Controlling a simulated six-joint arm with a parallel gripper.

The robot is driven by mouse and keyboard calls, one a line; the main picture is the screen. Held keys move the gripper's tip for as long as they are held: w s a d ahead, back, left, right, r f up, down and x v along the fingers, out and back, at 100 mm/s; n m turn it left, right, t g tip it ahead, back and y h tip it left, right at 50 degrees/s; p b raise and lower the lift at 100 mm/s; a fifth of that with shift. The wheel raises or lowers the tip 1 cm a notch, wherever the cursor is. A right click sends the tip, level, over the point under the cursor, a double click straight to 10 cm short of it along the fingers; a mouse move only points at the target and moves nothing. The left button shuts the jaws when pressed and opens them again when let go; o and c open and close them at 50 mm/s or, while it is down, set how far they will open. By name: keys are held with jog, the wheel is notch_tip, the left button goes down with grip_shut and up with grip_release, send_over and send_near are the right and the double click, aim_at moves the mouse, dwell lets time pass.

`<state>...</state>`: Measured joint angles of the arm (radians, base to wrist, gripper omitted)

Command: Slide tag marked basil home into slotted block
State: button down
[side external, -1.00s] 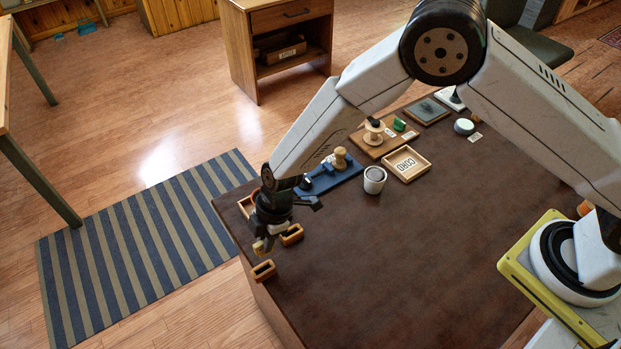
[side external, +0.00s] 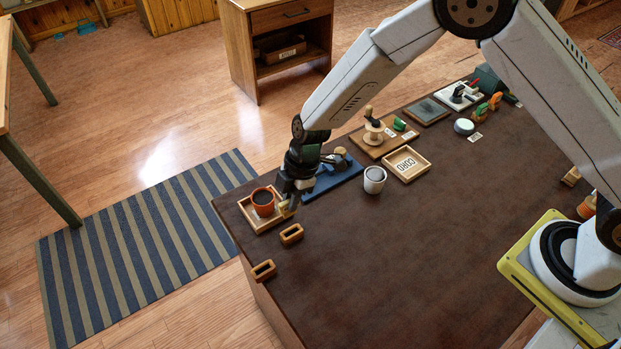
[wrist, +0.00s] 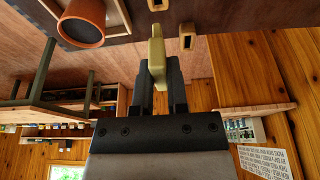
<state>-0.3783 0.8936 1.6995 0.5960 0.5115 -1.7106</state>
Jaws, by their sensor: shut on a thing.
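My gripper (side external: 288,206) is shut on a pale yellow-green tag (wrist: 157,55), which sticks out beyond the fingertips in the wrist view; no marking on it can be read. In the side view the tag is small and partly covered by the gripper, beside the wooden tray. Two small wooden slotted blocks stand near the table's front left edge: one (side external: 291,234) just below the gripper in the picture, the other (side external: 263,270) nearer the corner. One block also shows in the wrist view (wrist: 187,38), right of the tag and apart from it. Which block is meant cannot be told.
An orange cup (side external: 263,203) of dark liquid stands in a wooden tray (side external: 246,215) left of my gripper. A blue board (side external: 343,181) lies behind it. The table's middle is clear.

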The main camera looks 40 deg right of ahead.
aim_at(292, 214)
jog(key=shift+f, duration=0.1)
jog(key=shift+f, duration=2.75)
jog(key=shift+f, duration=1.75)
jog(key=c, duration=0.6)
grip_release()
jog(key=shift+o, duration=0.2)
jog(key=shift+r, duration=0.15)
jog(key=v, duration=0.7)
jog(key=shift+r, duration=0.25)
jog(key=shift+d, duration=0.2)
